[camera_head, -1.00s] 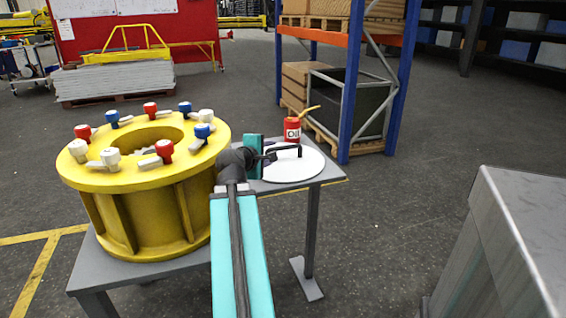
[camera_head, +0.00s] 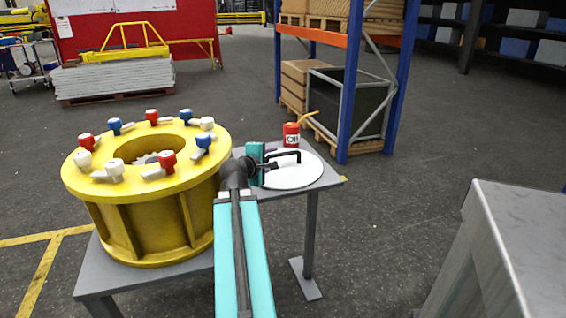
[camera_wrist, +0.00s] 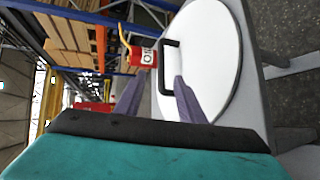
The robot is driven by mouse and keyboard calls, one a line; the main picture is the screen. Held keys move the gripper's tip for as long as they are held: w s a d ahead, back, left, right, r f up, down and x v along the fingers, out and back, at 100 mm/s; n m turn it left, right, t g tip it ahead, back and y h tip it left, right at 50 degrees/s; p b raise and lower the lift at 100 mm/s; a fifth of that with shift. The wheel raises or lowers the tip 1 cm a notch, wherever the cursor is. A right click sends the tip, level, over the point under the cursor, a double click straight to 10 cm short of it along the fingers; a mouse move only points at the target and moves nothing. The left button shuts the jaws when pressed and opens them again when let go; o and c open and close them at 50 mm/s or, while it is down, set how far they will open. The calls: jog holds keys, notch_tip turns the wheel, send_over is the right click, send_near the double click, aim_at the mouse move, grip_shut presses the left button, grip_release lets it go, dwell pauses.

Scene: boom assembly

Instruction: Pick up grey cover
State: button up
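The cover is a round, pale, nearly white disc (camera_head: 295,177) with a black bar handle (camera_head: 297,153). It lies flat on the right part of a grey table. In the wrist view the disc (camera_wrist: 215,70) and its handle (camera_wrist: 168,46) are ahead of my gripper. My gripper (camera_head: 271,161) is at the left side of the handle, low over the disc. In the wrist view its two fingers (camera_wrist: 158,82) are spread apart with nothing held between them. The handle's near end lies close to the right fingertip; I cannot tell whether they touch.
A large yellow flanged ring (camera_head: 150,215) with red, blue and white knobs stands on the table (camera_head: 185,281) left of my arm. A red oil can (camera_head: 291,135) stands behind the disc. A shelf rack (camera_head: 350,90) is farther back. A grey metal box (camera_head: 510,250) is at the right.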

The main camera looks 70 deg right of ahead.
aim_at(282, 155)
jog(key=shift+d+p, duration=0.45)
jog(key=shift+p, duration=1.7)
jog(key=p, duration=0.4)
jog(key=shift+d+f, duration=0.2)
jog(key=shift+f, duration=0.05)
jog(key=x, duration=0.3)
jog(key=shift+d+f, duration=0.2)
jog(key=shift+x, duration=1.15)
jog(key=shift+d+f, duration=0.1)
jog(key=shift+d, duration=0.05)
jog(key=shift+p+x, duration=0.4)
jog(key=shift+x, duration=2.05)
jog(key=shift+w, duration=0.1)
